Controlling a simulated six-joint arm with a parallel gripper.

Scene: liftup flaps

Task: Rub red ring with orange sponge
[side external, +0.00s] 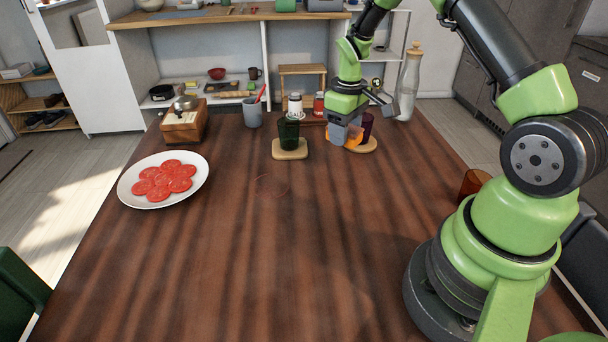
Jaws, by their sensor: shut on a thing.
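The red ring (271,185) is a faint, thin mark on the brown wooden table, near the middle. My gripper (346,138) is beyond it to the right, at the far part of the table. It is shut on an orange thing that appears to be the orange sponge (355,139). The sponge is partly hidden by the jaws. I cannot tell whether it touches the table or coaster below. The sponge is apart from the red ring.
A dark green cup (288,131) on a coaster (290,153) stands left of my gripper, and a purple cup (368,124) close to its right. A plate (128,184) of tomato slices lies left. An amber cup (474,182) stands right. The table's near middle is clear.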

